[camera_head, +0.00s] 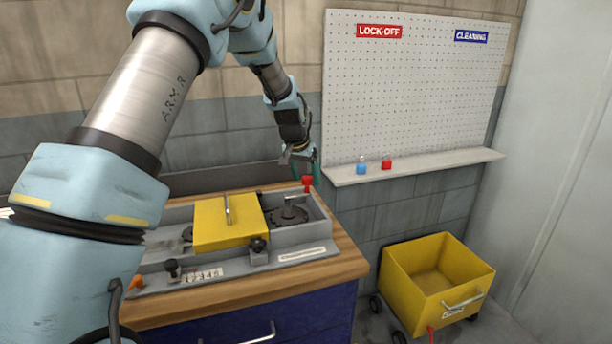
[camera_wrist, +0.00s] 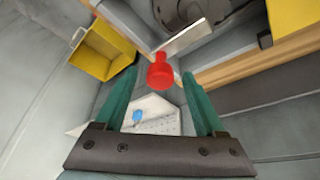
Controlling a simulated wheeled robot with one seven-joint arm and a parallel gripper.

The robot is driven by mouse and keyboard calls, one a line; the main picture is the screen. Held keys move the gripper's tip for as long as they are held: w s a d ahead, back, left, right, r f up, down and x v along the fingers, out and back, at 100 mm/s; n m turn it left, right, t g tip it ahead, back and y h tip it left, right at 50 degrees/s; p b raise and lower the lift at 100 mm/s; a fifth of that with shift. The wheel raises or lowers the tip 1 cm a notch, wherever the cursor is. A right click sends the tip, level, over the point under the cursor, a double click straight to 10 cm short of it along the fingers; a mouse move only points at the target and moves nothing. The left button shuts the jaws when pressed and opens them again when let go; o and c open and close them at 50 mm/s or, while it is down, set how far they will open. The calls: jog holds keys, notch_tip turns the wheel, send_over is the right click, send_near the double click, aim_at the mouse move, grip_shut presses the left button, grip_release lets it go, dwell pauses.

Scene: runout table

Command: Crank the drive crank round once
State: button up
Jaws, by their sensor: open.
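The drive crank has a red knob (camera_head: 307,181) at the right rear of the grey machine (camera_head: 318,238) on the wooden-topped bench. In the wrist view the red knob (camera_wrist: 160,74) shows between the tips of my teal fingers, with the flat metal crank arm (camera_wrist: 183,38) behind it. My gripper (camera_head: 304,168) points down just above the knob. It is open (camera_wrist: 159,80), with visible room on both sides of the knob. I cannot tell whether the fingertips reach down past the knob's top.
A yellow cover (camera_head: 224,223) with a handle sits left of the dark sprocket (camera_head: 289,216). A shelf (camera_head: 420,167) with a blue padlock-like item (camera_head: 361,167) and a red one (camera_head: 386,163) is to the right. A yellow cart (camera_head: 395,268) stands on the floor below.

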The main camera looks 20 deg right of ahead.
grip_shut()
dwell(0.4)
dwell(0.9)
